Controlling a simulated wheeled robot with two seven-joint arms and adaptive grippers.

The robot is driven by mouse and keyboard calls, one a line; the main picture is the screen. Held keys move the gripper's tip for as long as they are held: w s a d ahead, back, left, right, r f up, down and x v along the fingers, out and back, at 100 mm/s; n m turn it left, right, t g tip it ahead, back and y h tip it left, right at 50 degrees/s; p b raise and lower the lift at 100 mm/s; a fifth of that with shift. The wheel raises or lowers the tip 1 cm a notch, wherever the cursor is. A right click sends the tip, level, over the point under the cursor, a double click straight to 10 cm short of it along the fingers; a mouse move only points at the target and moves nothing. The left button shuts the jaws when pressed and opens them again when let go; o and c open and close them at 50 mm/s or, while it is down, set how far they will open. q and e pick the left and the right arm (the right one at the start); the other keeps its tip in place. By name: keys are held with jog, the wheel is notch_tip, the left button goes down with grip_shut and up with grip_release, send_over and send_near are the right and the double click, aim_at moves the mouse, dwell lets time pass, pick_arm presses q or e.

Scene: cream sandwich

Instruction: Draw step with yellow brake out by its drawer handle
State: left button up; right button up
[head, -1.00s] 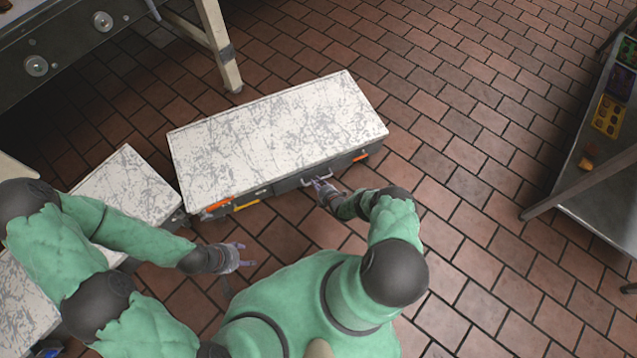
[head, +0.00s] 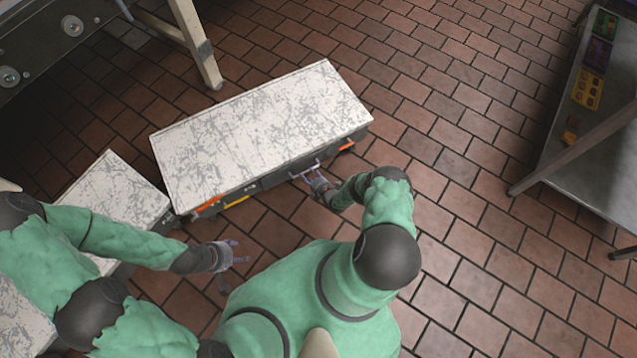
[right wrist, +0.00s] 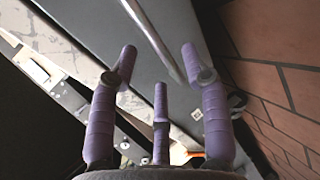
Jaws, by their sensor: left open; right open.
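The step (head: 260,125) is a long low box with a scuffed white top and a dark front side. A yellow piece (head: 236,201) shows low on that side, towards its left end. The drawer handle (head: 304,169) is on the same side, right of its middle. My right gripper (head: 312,178) is open at the handle, its fingers partly covering it. In the right wrist view the handle is a thin metal bar (right wrist: 152,40) reaching between the spread purple fingers (right wrist: 160,75); contact is unclear. My left gripper (head: 238,251) is open and empty above the floor, left of the right gripper.
A second scuffed white step (head: 118,195) stands close at the left. A machine's leg (head: 195,45) is behind, at upper left. A metal table (head: 590,165) with coloured trays stands at the right. Tiled floor (head: 450,150) is clear between step and table.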

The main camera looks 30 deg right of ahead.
jog(key=v, duration=0.9)
jog(key=shift+s, duration=0.4)
jog(key=shift+r, duration=0.2)
